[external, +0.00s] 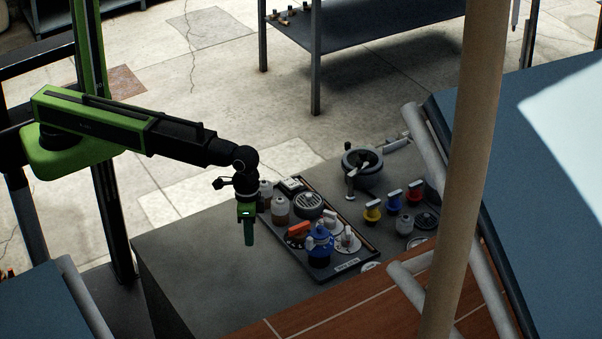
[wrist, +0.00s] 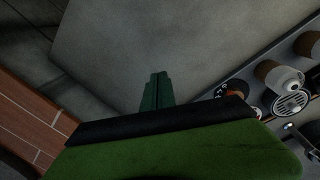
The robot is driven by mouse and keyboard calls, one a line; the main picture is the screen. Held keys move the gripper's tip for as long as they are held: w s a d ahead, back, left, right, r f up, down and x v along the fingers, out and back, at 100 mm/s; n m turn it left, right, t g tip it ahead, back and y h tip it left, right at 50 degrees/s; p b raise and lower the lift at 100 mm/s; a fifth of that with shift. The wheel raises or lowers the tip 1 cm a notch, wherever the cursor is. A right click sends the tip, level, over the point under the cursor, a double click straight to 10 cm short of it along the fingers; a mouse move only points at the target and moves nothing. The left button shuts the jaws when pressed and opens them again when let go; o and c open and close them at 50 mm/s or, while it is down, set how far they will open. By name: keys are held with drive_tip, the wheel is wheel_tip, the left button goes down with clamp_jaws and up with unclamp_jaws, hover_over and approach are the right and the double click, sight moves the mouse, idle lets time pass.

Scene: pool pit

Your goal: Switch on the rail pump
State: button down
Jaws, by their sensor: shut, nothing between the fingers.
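A dark control panel (external: 333,269) with a small white label (external: 347,265) lies on the grey bench top. It carries an orange-red handle (external: 298,229), a blue knob (external: 320,240), a white knob (external: 347,239), a round grille (external: 309,204) and a small white box (external: 291,184). I cannot read the label or tell which control is the rail pump's. My gripper (external: 249,243) points down, shut and empty, just left of the panel and apart from it. In the wrist view the shut green fingers (wrist: 157,78) are over bare grey bench; the grille (wrist: 290,103) shows at right.
A tan post (external: 467,150) crosses at right. The bench's left part is clear.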

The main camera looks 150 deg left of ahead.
drive_tip(key=s+a+r+n+p, duration=0.1)
drive_tip(key=s+a, duration=0.3)
drive_tip(key=a, duration=0.3)
drive_tip(key=s+a+r+n+p, duration=0.1)
drive_tip(key=s+a+r+n, duration=0.15)
drive_tip(key=a, duration=0.45)
wheel_tip(320, 180, up, 2)
drive_tip(key=n+p, duration=0.3)
hover_over(293, 185)
drive_tip(key=s, duration=0.3)
drive_tip(key=shift+w+a+y, duration=0.1)
drive_tip(key=shift+w+y, duration=0.15)
drive_tip(key=shift+y, duration=0.15)
drive_tip(key=shift+b, duration=0.3)
drive_tip(key=f+b, duration=0.4)
drive_tip(key=w+f+b, duration=0.1)
drive_tip(key=f+b, duration=0.4)
drive_tip(key=w+f+b, duration=0.1)
drive_tip(key=f+b, duration=0.3)
drive_tip(key=shift+f, duration=0.3)
drive_tip(key=shift+f+b, duration=0.2)
drive_tip(key=shift+b, duration=0.25)
drive_tip(key=shift+r, duration=0.1)
